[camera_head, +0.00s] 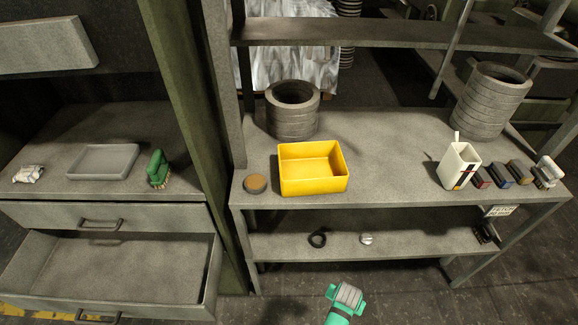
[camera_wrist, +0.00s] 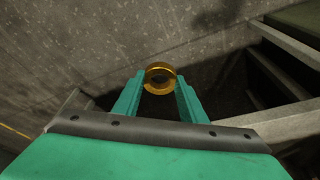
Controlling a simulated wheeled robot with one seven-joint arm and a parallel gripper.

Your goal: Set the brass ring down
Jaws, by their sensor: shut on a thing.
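The brass ring (camera_wrist: 160,68) is a shiny gold-coloured band between the fingertips of my gripper (camera_wrist: 160,85) in the wrist view. The two teal fingers are closed against its sides and hold it in the air. In the head view my teal arm end (camera_head: 345,300) is low in the middle, in front of the workbench. The ring and the fingertips cannot be made out there.
The bench (camera_head: 390,180) bears a yellow bin (camera_head: 313,185), a round brown-topped tin (camera_head: 255,184), stacked grey rings and a white container (camera_head: 458,166). Its lower shelf (camera_head: 330,254) holds a black ring (camera_head: 317,239) and a small metal part (camera_head: 366,239). A drawer (camera_head: 110,280) stands open at left.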

